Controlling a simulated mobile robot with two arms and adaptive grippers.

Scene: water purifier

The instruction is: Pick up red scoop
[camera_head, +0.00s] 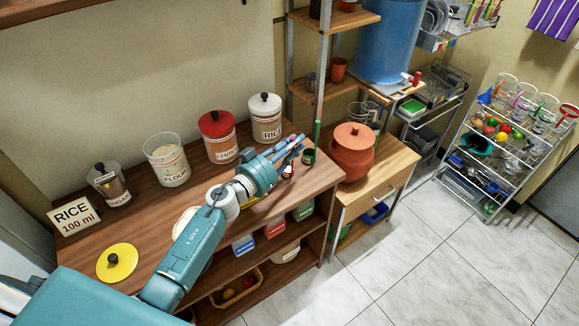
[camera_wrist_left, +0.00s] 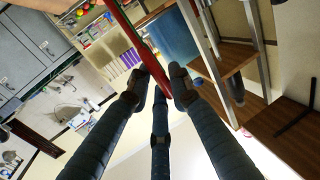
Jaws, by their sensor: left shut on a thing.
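My left gripper (camera_head: 292,150) is over the right end of the wooden counter. In the left wrist view its fingertips (camera_wrist_left: 160,85) are closed around the lower end of a long, thin red handle, the red scoop (camera_wrist_left: 138,40). In the head view a small red part of the scoop (camera_head: 288,171) shows just below the fingers; the rest is hidden by the gripper. I cannot tell whether the scoop touches the counter. The right gripper is in neither view.
A green scoop (camera_head: 309,156) stands close right of the gripper. Behind are the rice canister (camera_head: 266,119), the lentil canister (camera_head: 218,137), the flour jar (camera_head: 167,161) and a metal-lidded jar (camera_head: 109,184). A yellow lid (camera_head: 117,262) lies at front left. A clay pot (camera_head: 352,152) stands right.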

